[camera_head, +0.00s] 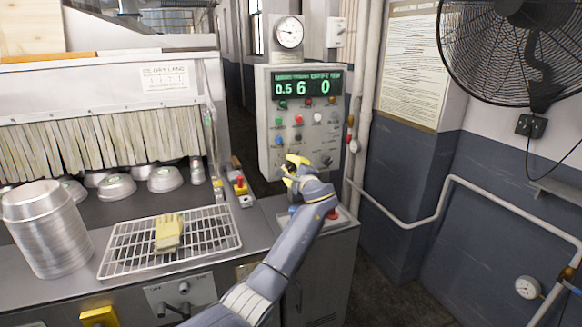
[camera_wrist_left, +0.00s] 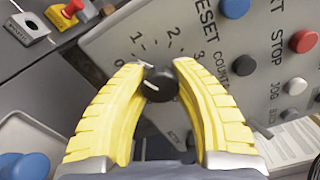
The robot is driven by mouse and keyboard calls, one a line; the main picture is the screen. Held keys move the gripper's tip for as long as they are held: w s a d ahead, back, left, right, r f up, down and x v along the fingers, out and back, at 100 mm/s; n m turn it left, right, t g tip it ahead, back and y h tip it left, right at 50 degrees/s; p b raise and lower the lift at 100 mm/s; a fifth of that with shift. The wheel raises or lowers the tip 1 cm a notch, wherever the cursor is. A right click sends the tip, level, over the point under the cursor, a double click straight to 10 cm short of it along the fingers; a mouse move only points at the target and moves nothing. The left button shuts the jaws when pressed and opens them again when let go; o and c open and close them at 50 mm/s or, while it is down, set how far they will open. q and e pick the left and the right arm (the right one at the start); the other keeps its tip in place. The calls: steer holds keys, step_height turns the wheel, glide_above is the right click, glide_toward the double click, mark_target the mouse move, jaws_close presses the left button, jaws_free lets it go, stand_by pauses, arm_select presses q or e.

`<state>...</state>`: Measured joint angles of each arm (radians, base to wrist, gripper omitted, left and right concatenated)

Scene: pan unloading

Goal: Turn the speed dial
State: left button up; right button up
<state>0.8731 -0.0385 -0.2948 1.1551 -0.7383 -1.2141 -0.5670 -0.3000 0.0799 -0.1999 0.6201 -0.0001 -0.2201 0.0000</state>
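The speed dial (camera_wrist_left: 158,86) is a small black knob on the grey control panel (camera_head: 265,120), with the numbers 1, 2 and 3 beside it in the left wrist view. My left gripper (camera_head: 297,163) is at the panel's lower part, and in the left wrist view its yellow fingers (camera_wrist_left: 163,66) stand on either side of the dial. They are about a knob's width apart; I cannot tell whether they press on it. In the head view the gripper hides the dial. The display (camera_head: 306,88) on the panel reads 0.5, 6 and 0. My right gripper is not in view.
Colored buttons (camera_head: 317,117) and another black knob (camera_head: 327,160) are close to the gripper. A pipe (camera_head: 410,222) runs right.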

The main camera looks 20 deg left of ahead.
arm_select(q)
jaws_close()
steer(key=n, duration=0.4)
steer(key=shift+n, duration=0.4)
steer(key=o, duration=1)
jaws_free()
steer(key=shift+s+d, duration=0.1)
steer(key=shift+d, duration=0.05)
steer(key=v, duration=1.1)
steer(key=shift+s+d, duration=0.25)
steer(key=shift+s, duration=0.05)
